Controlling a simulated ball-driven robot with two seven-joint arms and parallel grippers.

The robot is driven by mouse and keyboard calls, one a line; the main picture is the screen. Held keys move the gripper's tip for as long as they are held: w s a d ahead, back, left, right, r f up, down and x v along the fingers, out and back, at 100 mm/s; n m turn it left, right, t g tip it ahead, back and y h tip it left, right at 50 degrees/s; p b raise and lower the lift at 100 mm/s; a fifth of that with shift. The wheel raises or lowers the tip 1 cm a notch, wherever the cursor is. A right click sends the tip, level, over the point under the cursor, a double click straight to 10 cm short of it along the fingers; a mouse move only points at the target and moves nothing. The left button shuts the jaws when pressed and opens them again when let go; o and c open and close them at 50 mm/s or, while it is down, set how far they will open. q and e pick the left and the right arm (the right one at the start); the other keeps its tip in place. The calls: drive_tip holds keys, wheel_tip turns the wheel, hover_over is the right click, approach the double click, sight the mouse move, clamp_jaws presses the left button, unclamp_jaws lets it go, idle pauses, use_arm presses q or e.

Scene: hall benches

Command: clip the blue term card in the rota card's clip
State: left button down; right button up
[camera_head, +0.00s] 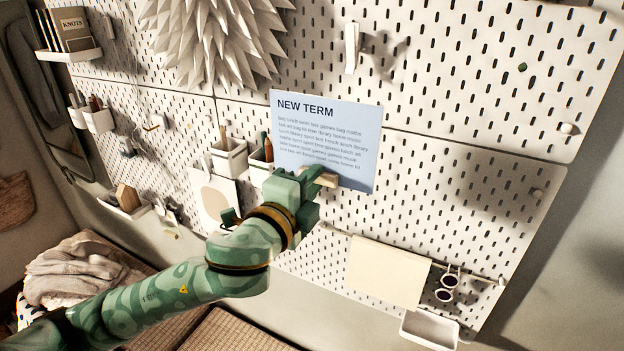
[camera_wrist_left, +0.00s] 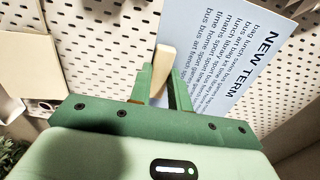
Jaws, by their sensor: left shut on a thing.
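The blue term card (camera_head: 326,140), headed NEW TERM, stands in front of the pegboard in the head view, slightly tilted. It also shows in the left wrist view (camera_wrist_left: 235,60), to the right of my fingers. My left gripper (camera_head: 312,180) is at the card's lower edge, shut on a pale wooden piece (camera_wrist_left: 162,65) that lies across the card's lower part in the head view. I cannot tell whether this piece is joined to the card. No card with readable rota writing shows, so I cannot pick out its clip. My right gripper is not in view.
A white holder (camera_head: 351,48) sticks out of the pegboard (camera_head: 450,100) above the card. White bins (camera_head: 229,160) with tools stand left of the card. A blank cream sheet (camera_head: 388,272), sunglasses (camera_head: 447,286) and a white tray (camera_head: 430,330) are lower right. The board's right side is largely clear.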

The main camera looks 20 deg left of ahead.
use_arm(q)
drive_tip(key=w+d, duration=0.2)
drive_tip(key=w, duration=0.9)
drive_tip(key=shift+w+d, duration=0.15)
drive_tip(key=shift+w, duration=0.2)
idle(0.7)
drive_tip(key=shift+p, duration=0.45)
idle(0.3)
drive_tip(key=shift+p, duration=0.3)
drive_tip(key=shift+r+p, duration=1.8)
drive_tip(key=shift+p, duration=0.15)
drive_tip(key=c, duration=1.2)
unclamp_jaws()
drive_tip(key=shift+c, duration=0.2)
